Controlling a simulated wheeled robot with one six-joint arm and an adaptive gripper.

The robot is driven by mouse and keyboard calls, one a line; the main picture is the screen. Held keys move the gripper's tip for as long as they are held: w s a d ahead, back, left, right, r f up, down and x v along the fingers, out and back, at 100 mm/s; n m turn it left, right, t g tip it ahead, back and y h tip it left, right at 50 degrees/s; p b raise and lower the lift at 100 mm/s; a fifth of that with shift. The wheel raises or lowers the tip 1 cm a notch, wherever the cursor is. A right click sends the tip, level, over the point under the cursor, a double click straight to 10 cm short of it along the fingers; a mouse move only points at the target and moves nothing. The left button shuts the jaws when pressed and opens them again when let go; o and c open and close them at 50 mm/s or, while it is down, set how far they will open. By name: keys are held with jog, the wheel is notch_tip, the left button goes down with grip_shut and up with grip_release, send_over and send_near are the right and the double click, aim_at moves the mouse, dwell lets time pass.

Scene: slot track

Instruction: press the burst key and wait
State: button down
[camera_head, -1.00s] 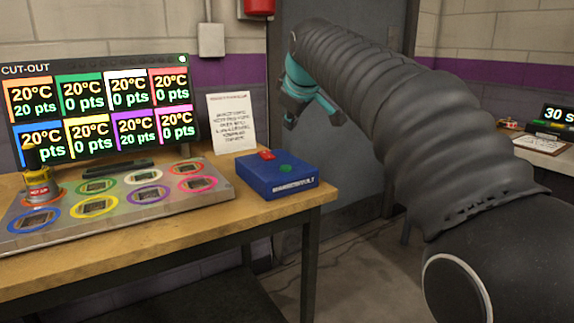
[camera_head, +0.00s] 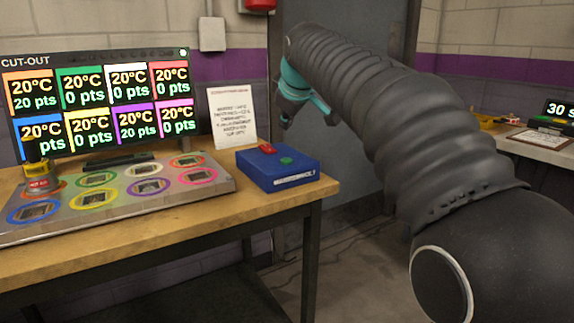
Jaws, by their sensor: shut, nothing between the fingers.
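A blue box (camera_head: 290,177) sits near the right end of the wooden table. On its top are a red key (camera_head: 267,148) and a green key (camera_head: 286,160). I cannot read which one is the burst key; the label on its front is blurred. My gripper (camera_head: 287,122), black and teal, is shut and empty. It hangs in the air beyond and above the box, apart from it, with its fingers pointing down. Part of the gripper is small and dark against the door.
A screen (camera_head: 20,70) headed CUT-OUT shows temperatures and points. A white notice (camera_head: 233,118) stands behind the box. A second table (camera_head: 545,147) is at right.

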jog(key=b, duration=0.3)
send_over(287, 160)
notch_tip(287, 160, down, 4)
jog(key=shift+s+f, duration=0.1)
jog(key=shift+s, duration=0.05)
jog(key=shift+f+b, duration=0.65)
jog(key=shift+f, duration=0.25)
jog(key=shift+f, duration=0.1)
jog(key=shift+f, duration=0.3)
dwell(0.3)
jog(key=shift+f+b, duration=0.45)
jog(key=shift+f, duration=0.05)
dwell(0.7)
jog(key=shift+r, duration=0.1)
jog(key=shift+r+p, duration=0.8)
jog(key=shift+p, duration=0.1)
